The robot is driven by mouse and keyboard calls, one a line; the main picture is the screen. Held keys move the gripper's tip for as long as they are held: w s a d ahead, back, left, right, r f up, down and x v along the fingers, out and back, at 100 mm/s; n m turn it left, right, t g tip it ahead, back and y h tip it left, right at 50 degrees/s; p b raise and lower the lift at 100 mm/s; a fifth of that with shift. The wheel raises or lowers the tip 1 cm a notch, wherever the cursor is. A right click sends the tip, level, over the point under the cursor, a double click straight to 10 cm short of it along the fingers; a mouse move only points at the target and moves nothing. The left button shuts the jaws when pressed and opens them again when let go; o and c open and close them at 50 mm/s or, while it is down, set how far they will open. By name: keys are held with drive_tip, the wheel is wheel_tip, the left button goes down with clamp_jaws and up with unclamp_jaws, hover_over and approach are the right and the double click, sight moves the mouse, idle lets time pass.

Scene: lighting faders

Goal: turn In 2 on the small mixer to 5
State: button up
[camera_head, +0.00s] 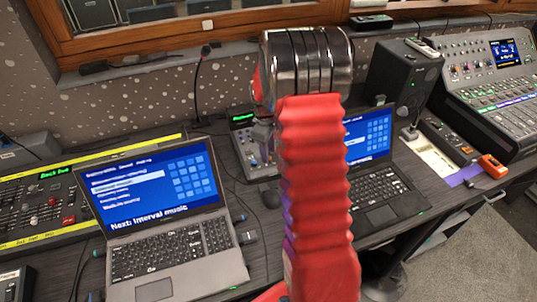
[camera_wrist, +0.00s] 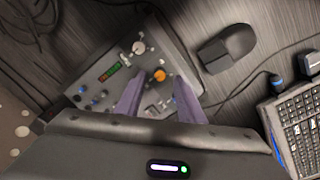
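The small mixer (camera_wrist: 100,92) is a grey box with several knobs, seen from above in the wrist view. An orange knob (camera_wrist: 159,76) and a white knob (camera_wrist: 138,47) show on its panel. My gripper (camera_wrist: 160,83) is open, its two purple fingers apart over the panel. The orange knob appears in the gap near the fingertips; I cannot tell the height between them. Labels are too small to read, so I cannot tell which knob is In 2 or its setting. In the head view the small mixer (camera_head: 246,150) is partly hidden behind my red arm.
A black mouse (camera_wrist: 228,48) lies close to the mixer. A laptop (camera_head: 160,220) stands left of my arm and another laptop (camera_head: 375,185) right of it. A speaker (camera_head: 403,75) and large mixing desk (camera_head: 497,85) stand at the right. Cables cross the dark desk.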

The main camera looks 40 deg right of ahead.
wheel_tip(320, 180, up, 11)
drive_tip(key=shift+s+a+r, duration=0.15)
drive_tip(key=shift+a+r, duration=0.05)
drive_tip(key=shift+a, duration=0.2)
idle(0.6)
drive_tip(key=s+a+r+m+t, duration=0.2)
drive_tip(key=s+a+r, duration=0.4)
drive_tip(key=s+a, duration=0.6)
drive_tip(key=s+a+r+m+t, duration=0.3)
drive_tip(key=s+a+r, duration=0.3)
drive_tip(key=s+a, duration=0.6)
drive_tip(key=shift+a+r+m+y, duration=0.15)
drive_tip(key=shift+a+m+y, duration=0.25)
drive_tip(key=shift+a+m, duration=0.1)
